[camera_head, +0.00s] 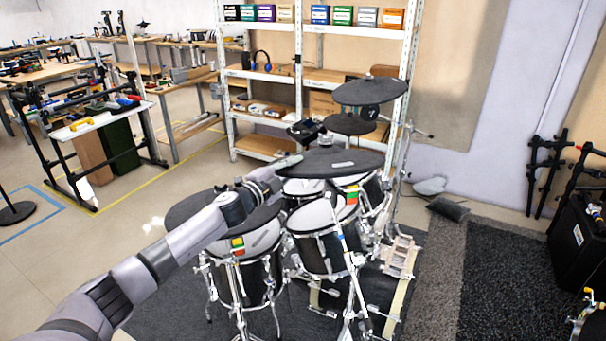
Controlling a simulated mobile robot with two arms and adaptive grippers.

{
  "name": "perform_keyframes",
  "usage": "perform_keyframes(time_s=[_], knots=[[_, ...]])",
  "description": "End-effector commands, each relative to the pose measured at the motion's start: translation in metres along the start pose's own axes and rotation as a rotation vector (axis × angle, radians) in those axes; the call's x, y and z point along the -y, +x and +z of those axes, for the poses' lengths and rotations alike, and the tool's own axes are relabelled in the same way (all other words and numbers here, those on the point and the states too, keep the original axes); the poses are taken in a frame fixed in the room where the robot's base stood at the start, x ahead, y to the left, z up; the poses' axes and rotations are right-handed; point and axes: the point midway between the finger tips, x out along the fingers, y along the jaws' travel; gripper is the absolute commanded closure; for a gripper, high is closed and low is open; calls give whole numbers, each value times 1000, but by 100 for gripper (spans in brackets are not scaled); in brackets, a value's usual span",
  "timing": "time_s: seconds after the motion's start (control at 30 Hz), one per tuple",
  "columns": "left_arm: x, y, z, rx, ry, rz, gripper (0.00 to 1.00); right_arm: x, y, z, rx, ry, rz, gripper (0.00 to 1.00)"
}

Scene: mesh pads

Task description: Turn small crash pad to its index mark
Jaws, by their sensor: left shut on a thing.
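A dark round cymbal pad (330,160) sits over the middle of the drum kit, with a short pale mark on its top; I take it for the small crash pad. My left arm reaches in from the lower left across the kit. My left gripper (288,162) is at the pad's left edge and shut on it. The fingertips are small and partly hidden, so the exact grip is unclear. My right gripper does not show. I cannot clearly make out an index mark.
Other dark cymbal pads stand behind, one higher (370,91) and one lower (349,123). Another dark pad (192,207) is beside my forearm at the left. White mesh drum pads (322,216) and chrome stands crowd below. A shelf (270,76) stands behind.

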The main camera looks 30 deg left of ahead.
Motion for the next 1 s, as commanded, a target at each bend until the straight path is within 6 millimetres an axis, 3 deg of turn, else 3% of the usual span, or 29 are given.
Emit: perform_keyframes(time_s=[0.4, 0.43, 0.73, 1.0], knots=[[-2, 0, 4, -25, -9, 8, 100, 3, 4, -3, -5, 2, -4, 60], [-2, 0, 4, -25, -9, 9, 87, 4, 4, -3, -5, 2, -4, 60], [-1, 0, 4, -24, -7, 6, 67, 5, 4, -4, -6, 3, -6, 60], [0, 0, 4, -24, -7, 5, 67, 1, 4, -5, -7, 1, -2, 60]])
